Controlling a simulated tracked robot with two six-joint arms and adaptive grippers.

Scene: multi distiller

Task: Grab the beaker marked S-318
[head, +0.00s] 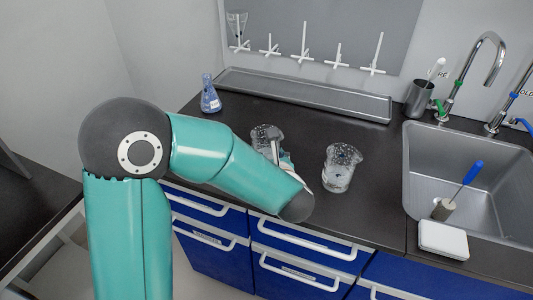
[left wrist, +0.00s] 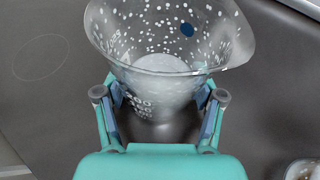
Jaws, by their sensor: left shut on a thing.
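Two glass beakers with white speckles stand on the dark counter. The left beaker (head: 266,136) is partly hidden behind my left arm in the head view. In the left wrist view this beaker (left wrist: 168,55) fills the upper middle, and my left gripper (left wrist: 161,108) is shut on it, one finger on each side. The right beaker (head: 341,167) stands apart, to the right of my arm; a corner of a glass thing (left wrist: 302,170) shows at the lower right of the left wrist view. I cannot read S-318 on either beaker. My right gripper is not in view.
A flask with blue liquid (head: 210,95) stands at the back left. A grey tray (head: 300,97) runs along the back under a peg rack.

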